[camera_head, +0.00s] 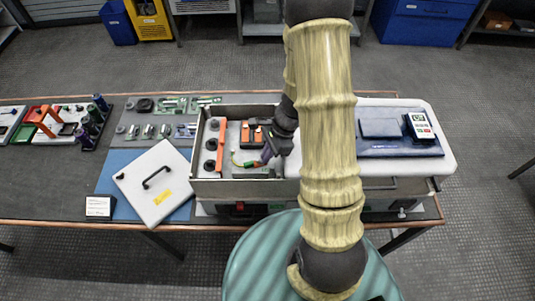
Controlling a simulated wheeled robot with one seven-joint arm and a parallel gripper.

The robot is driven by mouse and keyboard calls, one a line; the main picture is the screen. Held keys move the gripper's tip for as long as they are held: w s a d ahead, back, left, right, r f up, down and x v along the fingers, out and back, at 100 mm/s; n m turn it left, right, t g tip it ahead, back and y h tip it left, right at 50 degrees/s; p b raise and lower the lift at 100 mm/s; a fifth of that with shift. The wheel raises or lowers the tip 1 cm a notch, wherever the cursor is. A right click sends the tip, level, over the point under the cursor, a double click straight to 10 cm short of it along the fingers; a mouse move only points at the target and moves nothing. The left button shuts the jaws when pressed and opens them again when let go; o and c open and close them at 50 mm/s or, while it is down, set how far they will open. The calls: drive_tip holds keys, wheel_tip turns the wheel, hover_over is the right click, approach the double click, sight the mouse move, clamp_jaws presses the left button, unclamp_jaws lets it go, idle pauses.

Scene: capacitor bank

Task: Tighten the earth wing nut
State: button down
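The open metal enclosure (240,190) of the capacitor bank stands on the bench. Inside it are a red-orange bar with dark round parts (211,144), an orange block (251,133) and a green-and-yellow lead (240,163). My gripper (266,156) points down into the right part of the enclosure, close to the lead's green end. Its fingers are too small and dark to tell whether they are open or shut, or touch anything. I cannot make out the earth wing nut for certain; a small pale fitting (402,214) shows on the front right of the unit.
The removed lid (158,184) with a black handle lies on a blue mat left of the enclosure. Tools and parts lie on grey trays (130,128) behind it. A handheld meter (420,126) rests on the unit's right side. My arm hides the middle right.

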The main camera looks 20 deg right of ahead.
drive_tip(key=shift+s+a+f, duration=0.15)
drive_tip(key=c, duration=1.6)
unclamp_jaws()
drive_tip(key=shift+o, duration=0.2)
drive_tip(key=shift+a, duration=0.1)
drive_tip(key=shift+w+d+r, duration=0.2)
drive_tip(key=shift+d+r, duration=0.05)
drive_tip(key=shift+r, duration=0.15)
drive_tip(key=v, duration=1.6)
drive_tip(key=shift+r, duration=0.3)
